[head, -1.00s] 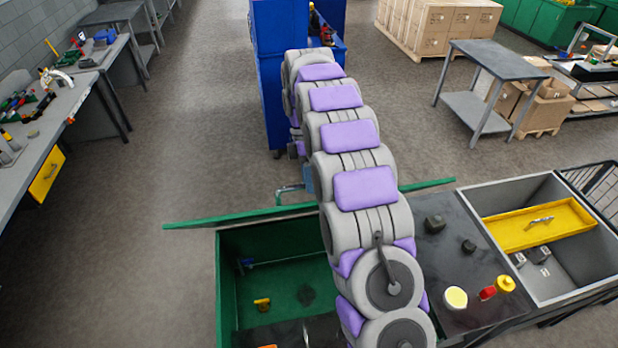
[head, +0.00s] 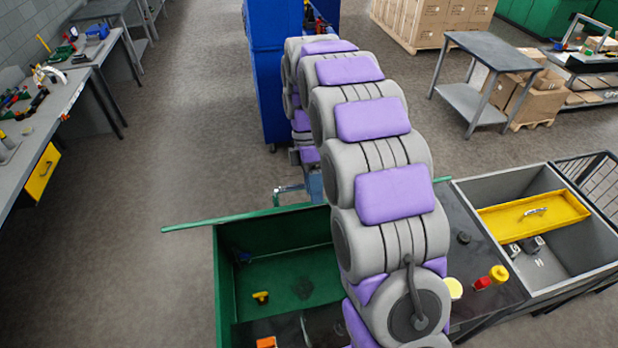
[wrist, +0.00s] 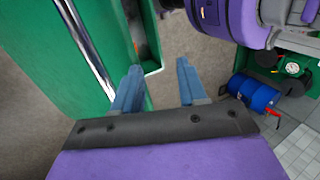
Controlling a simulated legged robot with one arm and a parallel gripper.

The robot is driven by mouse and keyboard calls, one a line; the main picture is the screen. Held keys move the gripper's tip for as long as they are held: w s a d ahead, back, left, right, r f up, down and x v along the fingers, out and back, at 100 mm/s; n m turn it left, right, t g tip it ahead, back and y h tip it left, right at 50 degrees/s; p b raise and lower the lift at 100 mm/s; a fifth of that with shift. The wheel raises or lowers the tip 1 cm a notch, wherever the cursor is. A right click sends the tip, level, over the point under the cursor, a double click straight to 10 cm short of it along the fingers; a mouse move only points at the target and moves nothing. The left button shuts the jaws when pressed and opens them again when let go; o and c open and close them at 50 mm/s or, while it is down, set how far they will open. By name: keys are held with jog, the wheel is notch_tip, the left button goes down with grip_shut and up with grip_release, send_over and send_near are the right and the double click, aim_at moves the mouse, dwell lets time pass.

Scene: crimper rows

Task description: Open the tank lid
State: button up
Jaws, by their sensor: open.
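The green tank (head: 225,290) stands open below my arm in the head view, its inside showing. A long thin green strip (head: 225,219), which looks like the lid seen edge-on, runs along the tank's far side, partly hidden by my arm. A green panel with a bright metal edge fills the left of the wrist view (wrist: 45,60); I cannot tell for certain which part it is. My gripper (wrist: 157,82) shows in the wrist view with two blue fingers apart and nothing between them. The fingers are close to the green panel's right side. In the head view my arm hides most of the gripper.
A black worktop (head: 490,300) with small items and a grey bin (head: 600,245) holding a yellow tray (head: 535,218) stand right of the tank. A blue cabinet (head: 265,80) stands beyond. A blue cylinder (wrist: 255,93) lies right in the wrist view. Floor on the left is clear.

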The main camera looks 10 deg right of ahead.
jog(key=s+b, duration=0.1)
jog(key=s, duration=0.7)
jog(key=shift+r, duration=0.4)
jog(key=shift+d, duration=0.1)
jog(key=shift+c, duration=0.4)
